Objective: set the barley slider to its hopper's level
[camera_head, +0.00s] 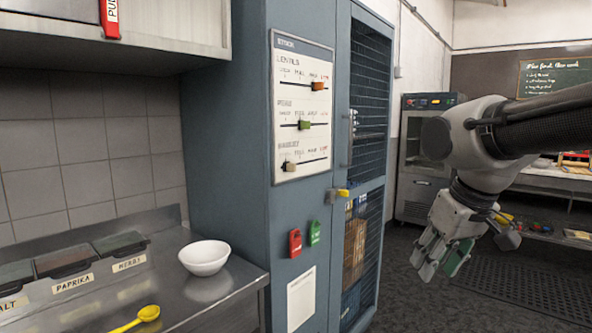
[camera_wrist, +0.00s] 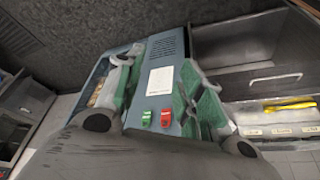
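The stock board (camera_head: 302,105) is on the front of the blue-grey cabinet and has three horizontal slider tracks. The barley slider (camera_head: 289,166) is a beige knob on the bottom track, near its left end. Above it, the green peas slider (camera_head: 304,125) sits near mid-track and the orange lentils slider (camera_head: 318,86) sits towards the right end. I cannot make out the barley hopper or its level. My gripper (camera_head: 443,257) hangs to the right of the cabinet, well away from the board. Its green-padded fingers are apart and empty in the wrist view (camera_wrist: 160,78).
A yellow-handled latch (camera_head: 342,193) sticks out on the cabinet's mesh door (camera_head: 367,105). Red (camera_head: 295,243) and green (camera_head: 314,232) tags hang below the board. A steel counter at left holds a white bowl (camera_head: 205,257), spice bins and a yellow spoon (camera_head: 138,319). Floor beside the cabinet is clear.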

